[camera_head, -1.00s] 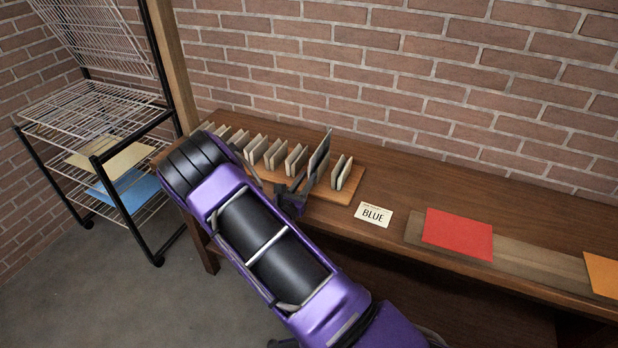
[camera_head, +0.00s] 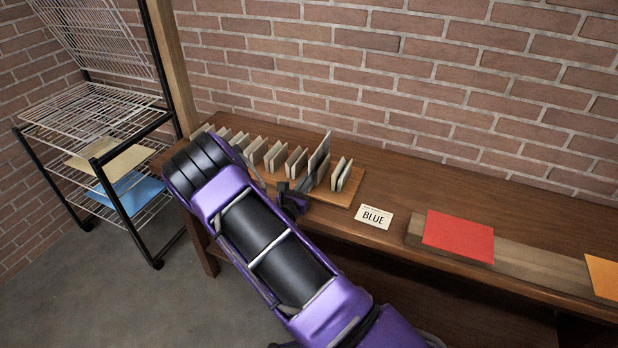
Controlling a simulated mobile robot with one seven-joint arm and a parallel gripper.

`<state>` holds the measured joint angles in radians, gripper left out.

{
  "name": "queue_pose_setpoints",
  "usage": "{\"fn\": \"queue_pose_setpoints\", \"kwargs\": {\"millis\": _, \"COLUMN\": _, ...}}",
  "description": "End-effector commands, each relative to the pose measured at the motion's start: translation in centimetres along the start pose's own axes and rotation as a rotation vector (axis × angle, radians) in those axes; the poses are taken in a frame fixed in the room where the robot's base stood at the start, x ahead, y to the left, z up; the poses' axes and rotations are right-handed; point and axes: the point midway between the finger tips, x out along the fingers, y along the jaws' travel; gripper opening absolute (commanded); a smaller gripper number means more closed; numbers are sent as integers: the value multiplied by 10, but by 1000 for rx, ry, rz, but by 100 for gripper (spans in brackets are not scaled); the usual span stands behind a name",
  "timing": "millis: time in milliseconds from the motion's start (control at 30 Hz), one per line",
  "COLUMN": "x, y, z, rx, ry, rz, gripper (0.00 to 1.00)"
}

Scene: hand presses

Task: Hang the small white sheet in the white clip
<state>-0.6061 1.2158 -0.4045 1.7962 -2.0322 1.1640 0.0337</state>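A thin pale grey-white upright panel (camera_head: 320,150), which may be the small white sheet, stands taller than the plates around it, near the right end of the row. Its lower part is hidden by my gripper. A row of off-white paired plates, which look like clips (camera_head: 295,161), stands on a light wooden board; I cannot tell which is the white clip. My gripper (camera_head: 307,183) is dark and small in view, at the front of the board, right against the panel's lower part. Whether its fingers are closed on the panel is not clear.
A brown table (camera_head: 440,190) runs along a brick wall. A wire rack (camera_head: 95,115) with cream and blue sheets stands at left. My purple arm covers the board's left front.

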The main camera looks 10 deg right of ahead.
Motion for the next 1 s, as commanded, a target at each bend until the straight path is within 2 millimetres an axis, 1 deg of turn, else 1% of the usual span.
{"fn": "queue_pose_setpoints", "kwargs": {"millis": 100, "x": 0, "y": -1, "z": 1, "rx": 0, "ry": 0, "rz": -1, "gripper": 0}}
{"fn": "queue_pose_setpoints", "kwargs": {"millis": 167, "x": 0, "y": -1, "z": 5, "rx": 0, "ry": 0, "rz": -1, "gripper": 0}}
{"fn": "queue_pose_setpoints", "kwargs": {"millis": 267, "x": 0, "y": 0, "z": 20, "rx": 0, "ry": -1, "rz": -1, "gripper": 0}}
{"fn": "queue_pose_setpoints", "kwargs": {"millis": 500, "x": 0, "y": -1, "z": 68, "rx": 0, "ry": -2, "rz": -2, "gripper": 0}}
{"fn": "queue_pose_setpoints", "kwargs": {"millis": 567, "x": 0, "y": -1, "z": 76, "rx": 0, "ry": -1, "rz": -2, "gripper": 0}}
{"fn": "queue_pose_setpoints", "kwargs": {"millis": 633, "x": 0, "y": -1, "z": 78, "rx": -1, "ry": -1, "rz": -1, "gripper": 0}}
{"fn": "queue_pose_setpoints", "kwargs": {"millis": 867, "x": 0, "y": 0, "z": 75, "rx": -1, "ry": 0, "rz": -1, "gripper": 0}}
{"fn": "queue_pose_setpoints", "kwargs": {"millis": 1000, "x": -4, "y": 0, "z": 75, "rx": -1, "ry": 1, "rz": 0, "gripper": 0}}
